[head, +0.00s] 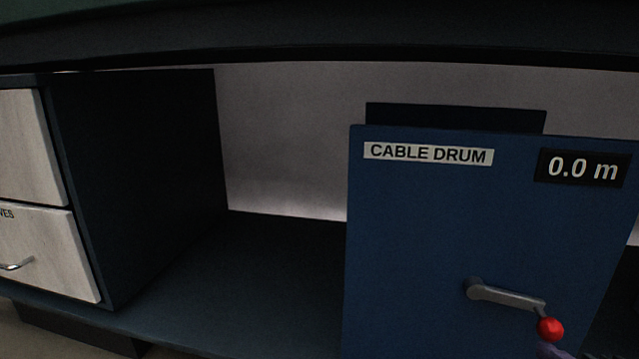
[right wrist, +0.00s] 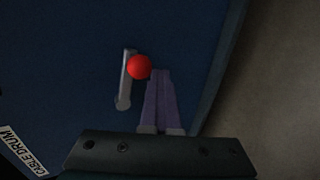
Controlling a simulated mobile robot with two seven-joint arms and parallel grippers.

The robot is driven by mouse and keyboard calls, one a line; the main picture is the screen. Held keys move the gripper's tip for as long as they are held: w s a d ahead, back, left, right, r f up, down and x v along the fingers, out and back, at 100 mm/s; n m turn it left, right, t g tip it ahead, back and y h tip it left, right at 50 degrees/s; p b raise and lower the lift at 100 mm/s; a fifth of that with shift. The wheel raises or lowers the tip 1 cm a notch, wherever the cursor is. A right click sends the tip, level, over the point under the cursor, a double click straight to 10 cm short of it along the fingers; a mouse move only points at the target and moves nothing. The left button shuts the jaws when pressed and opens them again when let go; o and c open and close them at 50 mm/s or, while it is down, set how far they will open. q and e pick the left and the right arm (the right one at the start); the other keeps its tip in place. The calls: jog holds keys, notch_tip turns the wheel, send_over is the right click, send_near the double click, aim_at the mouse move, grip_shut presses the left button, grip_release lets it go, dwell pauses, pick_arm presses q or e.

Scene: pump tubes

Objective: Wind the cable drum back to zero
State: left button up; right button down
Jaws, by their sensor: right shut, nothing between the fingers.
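The blue cable drum box (head: 430,220) stands at the right in the head view, with a "CABLE DRUM" label (head: 428,153). Its display (head: 583,168) reads 0.0 m. A grey crank (head: 505,295) on its front points right and slightly down, ending in a red knob (head: 550,328). The crank (right wrist: 125,82) and red knob (right wrist: 139,67) also show in the right wrist view. My right gripper (right wrist: 160,72) has its purple fingers together and empty, with the tips beside the knob; I cannot tell whether they touch it. In the head view only a bit of it shows below the knob. My left gripper is out of view.
A cabinet with white drawers (head: 30,250) stands at the left. The dark shelf (head: 240,270) between cabinet and drum box is clear. A dark overhead edge (head: 300,45) runs across the top.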

jog(key=shift+d+r+p, duration=0.2)
jog(key=shift+r+p, duration=0.65)
jog(key=shift+f, duration=0.15)
jog(key=shift+s+a+r, duration=0.1)
jog(key=shift+a+r, duration=0.1)
jog(key=shift+a, duration=0.05)
jog(key=p+v, duration=0.4)
jog(key=v, duration=0.3)
jog(key=shift+s, duration=0.2)
jog(key=shift+a, duration=0.1)
